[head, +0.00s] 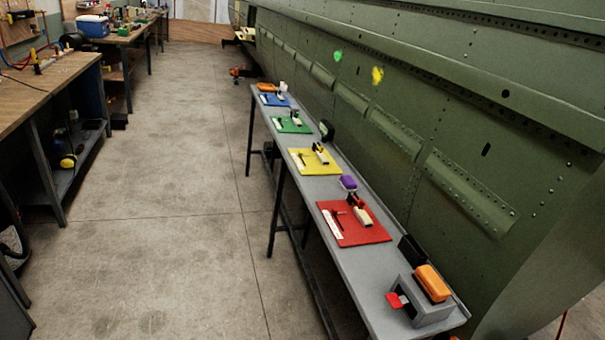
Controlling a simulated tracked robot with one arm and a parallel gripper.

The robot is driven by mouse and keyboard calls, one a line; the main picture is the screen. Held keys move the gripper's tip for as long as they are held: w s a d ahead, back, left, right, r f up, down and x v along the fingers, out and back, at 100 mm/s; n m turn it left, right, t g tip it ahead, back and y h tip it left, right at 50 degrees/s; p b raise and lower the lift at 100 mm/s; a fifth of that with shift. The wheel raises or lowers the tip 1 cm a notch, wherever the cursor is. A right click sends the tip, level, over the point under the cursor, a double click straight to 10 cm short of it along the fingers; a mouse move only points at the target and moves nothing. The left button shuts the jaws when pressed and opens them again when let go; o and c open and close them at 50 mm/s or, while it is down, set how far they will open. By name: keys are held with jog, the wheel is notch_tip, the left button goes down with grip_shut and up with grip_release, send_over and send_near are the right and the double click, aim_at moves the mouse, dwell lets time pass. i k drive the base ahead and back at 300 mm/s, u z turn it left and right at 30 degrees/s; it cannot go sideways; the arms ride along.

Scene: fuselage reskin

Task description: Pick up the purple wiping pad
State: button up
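The purple wiping pad (348,182) is a small rounded block on the long narrow grey table (320,188). It lies near the table's fuselage-side edge, between the yellow mat and the red mat. It looks clear of both mats, with a dark-and-cream tool just in front of it. My gripper does not show in the head view, so its state and its place relative to the pad cannot be seen.
Blue (274,100), green (291,125), yellow (315,161) and red (353,223) mats hold small tools. An orange block (432,283) sits on a grey holder (420,303) at the near end. The green fuselage (430,110) runs along the right. Open floor (180,150) separates the table from workbenches (50,90).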

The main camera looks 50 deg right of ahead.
aim_at(349, 184)
jog(key=z, duration=0.15)
jog(key=i, duration=1.45)
jog(key=z, duration=0.75)
jog(key=i, duration=1.15)
jog(key=z, duration=1.35)
jog(key=i, duration=0.9)
jog(key=z, duration=0.55)
